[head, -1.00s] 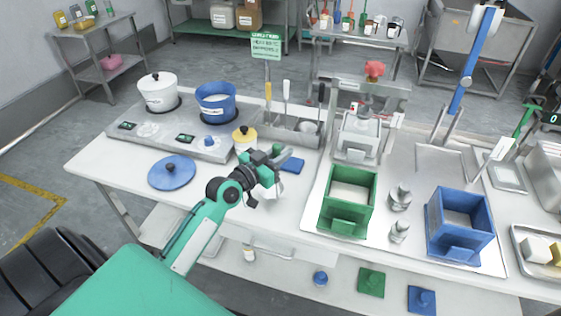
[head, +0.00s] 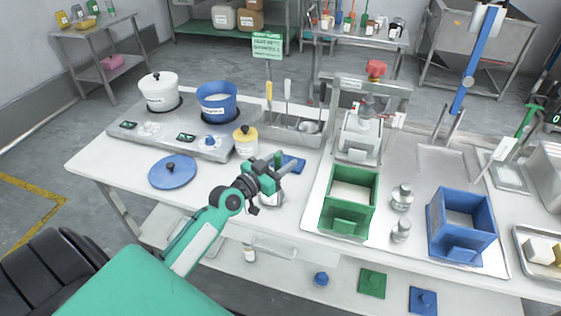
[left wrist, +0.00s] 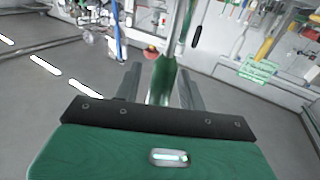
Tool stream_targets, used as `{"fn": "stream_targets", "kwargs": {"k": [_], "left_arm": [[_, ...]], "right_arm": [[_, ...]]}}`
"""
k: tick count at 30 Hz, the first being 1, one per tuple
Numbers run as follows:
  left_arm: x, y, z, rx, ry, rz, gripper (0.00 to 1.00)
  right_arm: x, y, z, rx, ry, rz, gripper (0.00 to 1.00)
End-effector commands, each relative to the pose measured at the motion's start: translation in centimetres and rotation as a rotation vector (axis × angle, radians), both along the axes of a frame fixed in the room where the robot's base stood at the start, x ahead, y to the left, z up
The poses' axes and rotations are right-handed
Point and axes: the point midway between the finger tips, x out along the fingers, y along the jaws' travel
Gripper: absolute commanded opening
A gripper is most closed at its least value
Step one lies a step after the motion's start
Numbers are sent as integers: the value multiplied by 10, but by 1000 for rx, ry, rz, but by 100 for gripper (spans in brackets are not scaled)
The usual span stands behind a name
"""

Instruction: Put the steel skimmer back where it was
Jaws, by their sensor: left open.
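My left gripper (head: 274,178) is over the front part of the white table, its jaws open. In the left wrist view, a green piece with a pale metal shaft (left wrist: 164,80) stands between or just beyond the two grey fingers. I cannot tell whether it is the skimmer's handle. A small greyish round shape (head: 271,198) shows just under the gripper in the head view; it may be the skimmer's head. A steel utensil rack (head: 290,128) stands behind, with yellow-, white- and black-handled tools upright in it. My right gripper is not in view.
A yellow-lidded jar (head: 245,141) and a blue pad (head: 292,164) are close to the gripper. A blue lid (head: 172,172) lies left. A green bin (head: 348,203) and blue bin (head: 461,226) stand right. White and blue pots sit on the stove.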

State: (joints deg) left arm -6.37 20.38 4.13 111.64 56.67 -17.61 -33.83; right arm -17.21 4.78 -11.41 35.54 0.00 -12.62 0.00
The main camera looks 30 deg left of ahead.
Motion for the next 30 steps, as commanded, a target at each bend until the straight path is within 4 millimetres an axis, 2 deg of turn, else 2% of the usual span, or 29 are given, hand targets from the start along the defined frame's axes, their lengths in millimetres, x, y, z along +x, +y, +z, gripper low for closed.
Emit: {"fn": "stream_targets", "kwargs": {"k": [4,5,21,30], "left_arm": [[0,0,6,0,0,0,40],[-3,1,2,1,2,0,40],[-87,21,-1,3,2,-2,40],[-113,28,0,2,0,-1,40]], "right_arm": [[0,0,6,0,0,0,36],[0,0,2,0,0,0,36],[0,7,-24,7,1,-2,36],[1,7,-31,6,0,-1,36]]}}
